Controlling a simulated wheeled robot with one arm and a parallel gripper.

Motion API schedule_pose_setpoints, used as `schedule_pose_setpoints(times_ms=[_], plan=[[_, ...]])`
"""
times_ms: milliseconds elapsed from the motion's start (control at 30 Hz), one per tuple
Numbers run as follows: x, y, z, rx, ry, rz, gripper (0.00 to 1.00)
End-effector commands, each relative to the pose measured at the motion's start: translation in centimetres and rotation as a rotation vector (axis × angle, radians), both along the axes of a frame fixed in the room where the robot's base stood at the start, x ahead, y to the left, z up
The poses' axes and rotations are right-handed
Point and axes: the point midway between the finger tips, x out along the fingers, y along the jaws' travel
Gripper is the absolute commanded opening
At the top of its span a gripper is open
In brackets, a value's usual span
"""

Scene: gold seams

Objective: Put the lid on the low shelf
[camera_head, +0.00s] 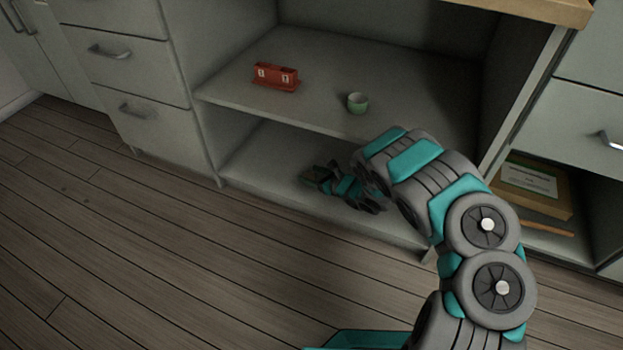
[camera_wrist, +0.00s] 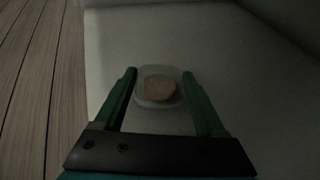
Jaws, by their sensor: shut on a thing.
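My gripper (camera_wrist: 160,76) is shut on the lid, a pale, see-through, rounded-square piece with a round tan middle (camera_wrist: 158,88). In the wrist view, one finger is at each side of it. In the head view, my gripper (camera_head: 318,177) is inside the low shelf (camera_head: 258,160), under the middle board. The lid is too dark and small to make out there. The shelf's pale floor lies below the lid in the wrist view; I cannot tell whether they touch.
A red block calendar (camera_head: 275,77) and a small green cup (camera_head: 357,103) stand on the board above (camera_head: 325,65). At right, a boxed item (camera_head: 535,185) lies in another compartment. Low-shelf floor left of my gripper is clear.

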Motion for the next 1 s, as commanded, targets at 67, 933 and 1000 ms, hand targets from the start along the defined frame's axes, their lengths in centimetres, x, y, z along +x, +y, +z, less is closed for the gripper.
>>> schedule_pose_setpoints(times_ms=[67,933,1000], plan=[[0.0,0.1,-1.0,0.002,0.001,0.000,0.22],[0.0,0.1,-2.1,0.001,-0.001,0.002,1.00],[0.0,0.1,-2.1,0.001,-0.001,0.002,1.00]])
